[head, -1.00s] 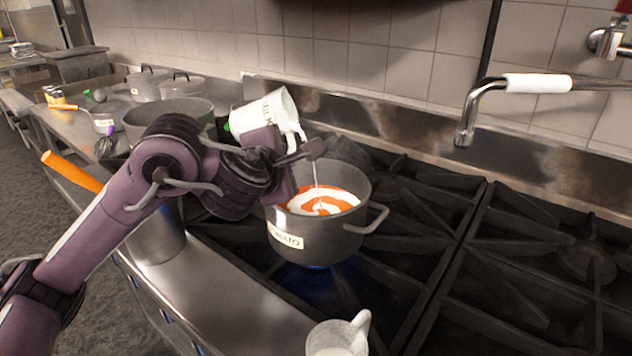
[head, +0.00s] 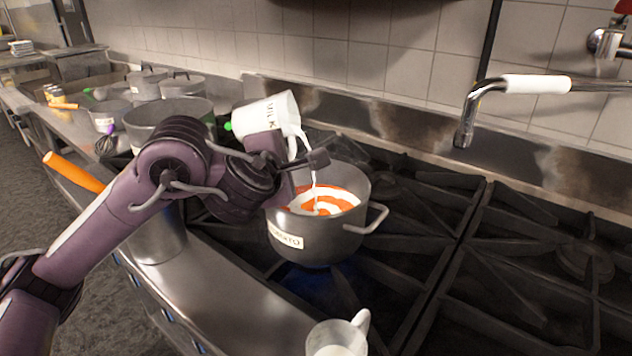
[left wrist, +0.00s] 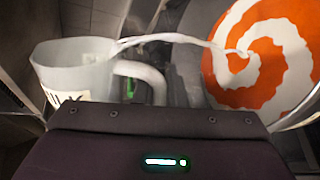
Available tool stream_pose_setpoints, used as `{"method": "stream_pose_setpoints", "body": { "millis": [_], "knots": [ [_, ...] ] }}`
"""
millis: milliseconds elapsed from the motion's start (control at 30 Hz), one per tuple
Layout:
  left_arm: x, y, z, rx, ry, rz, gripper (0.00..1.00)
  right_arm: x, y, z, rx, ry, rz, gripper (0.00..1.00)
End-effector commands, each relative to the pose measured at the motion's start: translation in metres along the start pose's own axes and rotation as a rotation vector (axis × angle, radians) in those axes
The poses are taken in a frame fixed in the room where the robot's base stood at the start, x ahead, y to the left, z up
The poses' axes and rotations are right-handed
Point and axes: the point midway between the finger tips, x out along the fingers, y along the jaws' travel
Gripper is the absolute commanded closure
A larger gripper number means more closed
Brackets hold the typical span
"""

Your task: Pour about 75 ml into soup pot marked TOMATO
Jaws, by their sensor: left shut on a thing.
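The grey soup pot (head: 318,240) stands on the stove, with a label only partly readable as TOMATO (head: 285,236). It holds orange soup (head: 334,191) with a white swirl; the soup also fills the right of the left wrist view (left wrist: 262,55). My left gripper (head: 303,160) is shut on a white jug (head: 262,115) marked MILK, held tilted above the pot's left side. A thin white stream (head: 314,180) falls from the jug into the soup. The jug also shows in the left wrist view (left wrist: 75,72). My right gripper is not in view.
A second white jug (head: 338,338) stands at the front edge of the picture. A chrome tap with a white sleeve (head: 538,84) reaches over the right burners, whose grates (head: 560,250) are empty. More pots (head: 180,108) stand at the left.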

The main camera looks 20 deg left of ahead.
Motion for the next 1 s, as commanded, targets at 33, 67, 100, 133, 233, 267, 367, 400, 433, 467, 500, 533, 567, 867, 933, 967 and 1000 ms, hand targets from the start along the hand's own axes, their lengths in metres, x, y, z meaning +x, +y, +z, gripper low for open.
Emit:
{"method": "stream_pose_setpoints", "body": {
  "millis": [33, 67, 100, 133, 233, 267, 367, 400, 433, 467, 500, 533, 567, 867, 933, 967, 1000],
  "knots": [
    [-0.001, 0.001, -0.001, 0.005, 0.003, 0.002, 1.00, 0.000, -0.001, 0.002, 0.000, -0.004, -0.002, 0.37],
    [0.000, 0.000, 0.000, 0.008, 0.002, 0.002, 1.00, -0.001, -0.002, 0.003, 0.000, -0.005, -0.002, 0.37],
    [-0.001, 0.000, -0.001, 0.012, 0.004, 0.002, 1.00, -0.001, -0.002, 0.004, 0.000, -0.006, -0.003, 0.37],
    [-0.001, 0.000, -0.002, 0.015, 0.006, 0.003, 1.00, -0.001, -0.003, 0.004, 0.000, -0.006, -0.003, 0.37],
    [0.000, -0.001, -0.002, 0.024, 0.009, 0.003, 1.00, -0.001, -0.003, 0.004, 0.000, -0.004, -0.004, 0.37],
    [0.000, -0.001, -0.001, 0.027, 0.009, 0.003, 1.00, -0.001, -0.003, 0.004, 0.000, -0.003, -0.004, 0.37],
    [0.000, -0.002, -0.002, 0.037, 0.013, 0.003, 1.00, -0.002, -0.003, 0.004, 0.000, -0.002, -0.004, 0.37],
    [0.000, -0.002, -0.002, 0.041, 0.014, 0.003, 1.00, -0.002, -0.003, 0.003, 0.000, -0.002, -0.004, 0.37],
    [-0.001, -0.003, -0.003, 0.044, 0.016, 0.004, 1.00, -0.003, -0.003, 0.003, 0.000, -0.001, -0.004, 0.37],
    [0.000, -0.003, -0.002, 0.047, 0.016, 0.003, 1.00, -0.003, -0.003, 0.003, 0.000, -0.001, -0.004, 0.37],
    [0.000, -0.003, -0.003, 0.051, 0.018, 0.003, 1.00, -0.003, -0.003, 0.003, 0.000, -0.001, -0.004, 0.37],
    [0.000, -0.003, -0.003, 0.055, 0.019, 0.004, 1.00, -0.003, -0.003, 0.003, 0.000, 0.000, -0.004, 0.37],
    [0.000, -0.004, -0.003, 0.057, 0.019, 0.003, 1.00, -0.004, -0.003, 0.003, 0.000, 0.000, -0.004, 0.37],
    [-0.002, 0.001, 0.000, -0.227, -0.082, 0.014, 1.00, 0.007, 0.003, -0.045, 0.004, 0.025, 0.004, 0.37],
    [-0.003, 0.004, 0.001, -0.233, -0.083, 0.017, 1.00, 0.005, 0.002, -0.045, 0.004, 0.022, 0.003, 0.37],
    [-0.003, 0.004, 0.001, -0.239, -0.085, 0.017, 1.00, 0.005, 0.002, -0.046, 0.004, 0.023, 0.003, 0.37],
    [-0.002, 0.003, 0.002, -0.251, -0.089, 0.016, 1.00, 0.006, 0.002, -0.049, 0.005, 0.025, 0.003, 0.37]
  ]
}}
